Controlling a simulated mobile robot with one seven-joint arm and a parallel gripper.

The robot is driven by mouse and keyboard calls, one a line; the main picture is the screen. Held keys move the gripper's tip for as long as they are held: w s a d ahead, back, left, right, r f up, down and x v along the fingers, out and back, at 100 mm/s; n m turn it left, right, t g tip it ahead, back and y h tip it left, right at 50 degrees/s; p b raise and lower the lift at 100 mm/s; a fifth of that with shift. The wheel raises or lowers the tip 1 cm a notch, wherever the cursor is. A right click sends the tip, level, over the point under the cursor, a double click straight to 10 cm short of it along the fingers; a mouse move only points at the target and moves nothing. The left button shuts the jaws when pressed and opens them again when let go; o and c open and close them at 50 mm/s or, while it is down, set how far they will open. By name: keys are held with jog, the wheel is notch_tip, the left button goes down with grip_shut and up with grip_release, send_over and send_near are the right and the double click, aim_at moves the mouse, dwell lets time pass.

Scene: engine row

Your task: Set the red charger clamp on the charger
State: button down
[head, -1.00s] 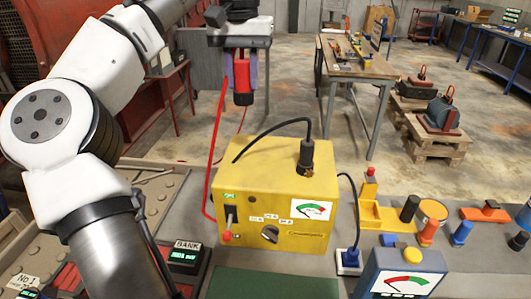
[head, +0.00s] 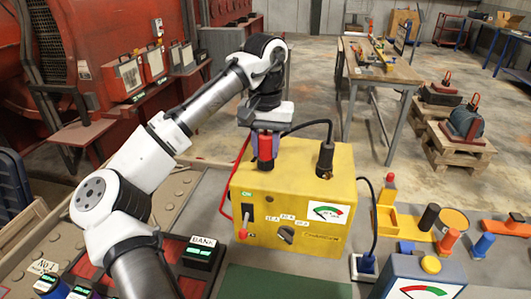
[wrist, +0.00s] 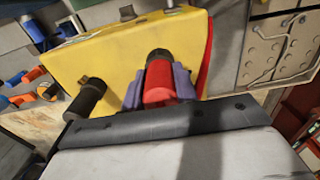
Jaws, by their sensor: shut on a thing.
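The red charger clamp (head: 265,146) is held upright in my gripper, over the left part of the charger's top. My gripper (head: 265,158) points down and is shut on the clamp. The yellow charger (head: 325,175) stands on the bench with its dial facing forward. In the wrist view the clamp (wrist: 165,82) sits between the purple-grey fingers (wrist: 158,88), with the charger's yellow top (wrist: 110,52) around it. I cannot tell whether the clamp's lower end touches the top. A red cable runs down the charger's left side.
A black clamp (head: 325,158) with a black cable stands on the charger's top, to the right of my gripper. A blue meter box (head: 425,275) and several coloured parts lie to the right. A bank box (head: 201,252) stands front left.

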jog(key=shift+f, duration=1.2)
jog(key=shift+f, duration=0.15)
jog(key=c, duration=1.1)
grip_release()
notch_tip(320, 180, up, 12)
jog(key=shift+r+b, duration=0.2)
jog(key=shift+b, duration=0.4)
